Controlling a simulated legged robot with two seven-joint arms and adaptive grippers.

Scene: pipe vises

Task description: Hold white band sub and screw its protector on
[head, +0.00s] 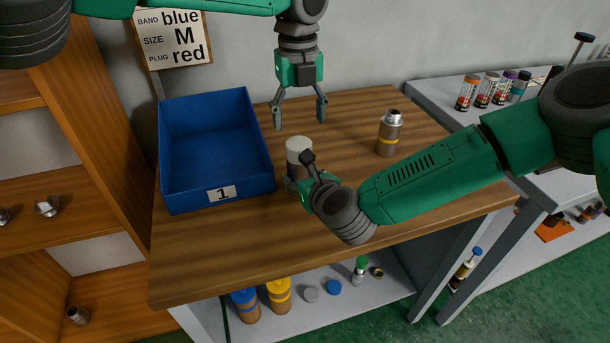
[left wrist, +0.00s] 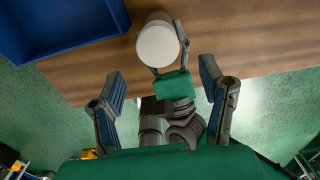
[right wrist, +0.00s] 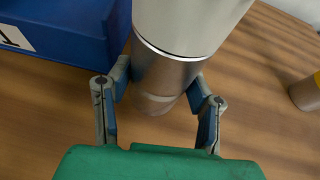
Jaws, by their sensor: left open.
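The white band sub (right wrist: 165,77) is a metal cylinder standing on the wooden table, with a pale band low on its side. A white protector (head: 298,145) sits over its top; it also shows from above in the left wrist view (left wrist: 157,45). How far it is threaded cannot be seen. My right gripper (right wrist: 160,90) is shut around the sub's lower body, one finger on each side. My left gripper (head: 299,112) is open and empty, pointing down behind and above the protector in the head view, apart from it.
A blue bin (head: 219,190) marked 1 stands left of the sub. A metal sub with a yellow band (head: 389,134) stands upright at the right. The shelf under the table holds several bottles and caps. A grey side bench (head: 437,101) carries several small bottles. The front of the table is clear.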

